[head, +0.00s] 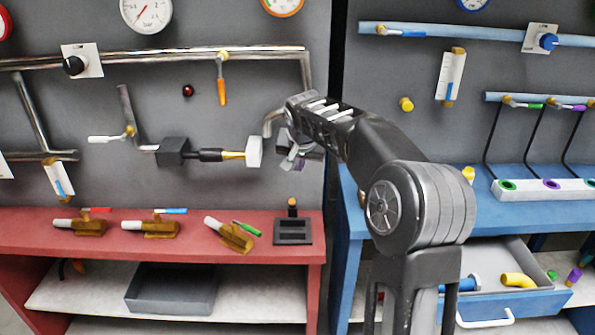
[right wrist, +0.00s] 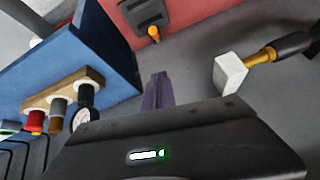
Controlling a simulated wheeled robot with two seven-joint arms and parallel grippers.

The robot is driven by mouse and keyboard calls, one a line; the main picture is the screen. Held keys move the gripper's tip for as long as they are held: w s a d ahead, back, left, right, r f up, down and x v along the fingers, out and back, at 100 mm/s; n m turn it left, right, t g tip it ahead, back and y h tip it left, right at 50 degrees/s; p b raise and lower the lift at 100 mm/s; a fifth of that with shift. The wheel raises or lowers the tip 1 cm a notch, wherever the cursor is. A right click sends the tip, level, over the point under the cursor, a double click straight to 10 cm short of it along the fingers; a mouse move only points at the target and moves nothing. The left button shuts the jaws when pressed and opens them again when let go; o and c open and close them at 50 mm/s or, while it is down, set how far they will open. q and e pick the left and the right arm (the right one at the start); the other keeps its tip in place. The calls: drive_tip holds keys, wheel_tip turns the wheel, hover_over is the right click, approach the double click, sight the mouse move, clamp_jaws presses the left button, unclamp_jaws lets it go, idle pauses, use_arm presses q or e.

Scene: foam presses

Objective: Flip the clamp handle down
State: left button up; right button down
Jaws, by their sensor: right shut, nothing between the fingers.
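Three brass clamp-like fittings stand on the red bench: one with a red handle (head: 92,228), one with a blue handle (head: 152,228) and one with a green handle (head: 232,236). All three colored handles look low and roughly level. I cannot tell which one is the task's clamp. My right gripper (head: 291,160) is shut and empty, in front of the grey wall panel, just right of a white block on a rod (head: 254,151). Its closed fingers also show in the right wrist view (right wrist: 156,92), apart from the white block (right wrist: 230,73). My left gripper is out of view.
A dark slotted block with an orange-tipped knob (head: 292,230) sits at the red bench's right end, below my right gripper. Pipes, gauges and an orange-handled valve (head: 221,90) cover the wall. A blue bench (head: 480,222) with an open drawer stands at right.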

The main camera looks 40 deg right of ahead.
drive_tip(key=w+f, duration=0.1)
drive_tip(key=f, duration=0.2)
drive_tip(key=f+p, duration=0.1)
drive_tip(key=f, duration=0.2)
drive_tip(key=w+f+p, duration=0.1)
drive_tip(key=f, duration=0.2)
drive_tip(key=shift+w+d+f, duration=0.3)
drive_tip(key=shift+f, duration=0.35)
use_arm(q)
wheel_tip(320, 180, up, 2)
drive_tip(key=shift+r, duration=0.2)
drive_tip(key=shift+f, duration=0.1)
use_arm(e)
drive_tip(key=shift+a, duration=0.1)
